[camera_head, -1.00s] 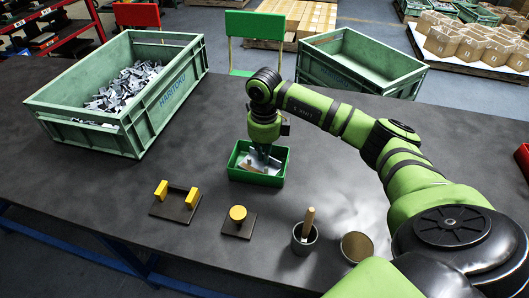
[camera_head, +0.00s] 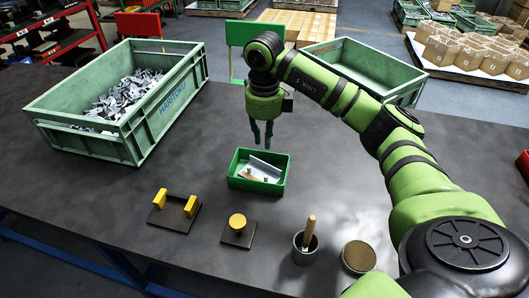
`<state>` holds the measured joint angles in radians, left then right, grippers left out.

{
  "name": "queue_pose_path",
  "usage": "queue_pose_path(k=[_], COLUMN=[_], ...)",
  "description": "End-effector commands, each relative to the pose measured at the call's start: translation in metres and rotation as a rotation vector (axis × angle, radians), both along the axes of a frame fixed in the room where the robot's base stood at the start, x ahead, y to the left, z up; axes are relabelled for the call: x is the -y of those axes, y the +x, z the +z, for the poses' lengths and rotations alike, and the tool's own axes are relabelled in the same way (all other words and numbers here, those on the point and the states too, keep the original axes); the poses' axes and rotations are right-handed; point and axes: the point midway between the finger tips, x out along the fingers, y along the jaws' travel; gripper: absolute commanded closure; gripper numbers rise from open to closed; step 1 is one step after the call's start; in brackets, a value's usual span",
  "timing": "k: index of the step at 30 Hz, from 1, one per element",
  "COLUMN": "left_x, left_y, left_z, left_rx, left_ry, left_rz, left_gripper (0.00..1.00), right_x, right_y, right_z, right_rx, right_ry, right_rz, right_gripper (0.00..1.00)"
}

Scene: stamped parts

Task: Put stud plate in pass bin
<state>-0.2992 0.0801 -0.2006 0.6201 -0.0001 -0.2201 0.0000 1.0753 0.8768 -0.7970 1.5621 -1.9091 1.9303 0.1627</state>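The small green bin (camera_head: 259,187), which looks like the pass bin, stands on the dark table. A grey metal plate (camera_head: 264,167), likely the stud plate, lies tilted inside it, with a small stud-like bit near its lower edge. My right gripper (camera_head: 262,145) hangs above the far side of the bin, pointing down. Its two fingers are apart with nothing between them. The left gripper is not in view.
A large green crate (camera_head: 150,118) of metal parts stands left; an empty crate (camera_head: 385,92) stands behind. A yellow-ended gauge (camera_head: 174,212), a yellow-knobbed block (camera_head: 237,233), a cup with a wooden handle (camera_head: 305,250) and a round tin (camera_head: 358,257) line the front. A red bin edge (camera_head: 523,162) shows right.

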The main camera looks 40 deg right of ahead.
Motion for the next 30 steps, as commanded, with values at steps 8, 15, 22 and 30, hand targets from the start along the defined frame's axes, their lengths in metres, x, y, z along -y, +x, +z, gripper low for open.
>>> queue_pose_path(k=[8, 15, 22, 30], left_x=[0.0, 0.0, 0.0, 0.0], left_y=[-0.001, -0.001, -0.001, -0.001], left_z=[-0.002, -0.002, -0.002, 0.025], left_rx=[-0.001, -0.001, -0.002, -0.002], left_ry=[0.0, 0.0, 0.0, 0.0], left_rz=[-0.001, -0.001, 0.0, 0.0], left_gripper=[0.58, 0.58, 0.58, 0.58], right_x=[-0.001, -0.001, -0.001, -0.001], right_y=[0.0, 0.0, 0.0, 0.0], right_z=[0.028, 0.029, 0.029, 0.056], right_rx=[-0.001, -0.003, -0.001, 0.0], right_ry=[0.001, 0.001, 0.001, 0.001], right_rz=[0.001, 0.001, 0.001, 0.001], right_gripper=[0.8, 0.8, 0.8, 0.8])
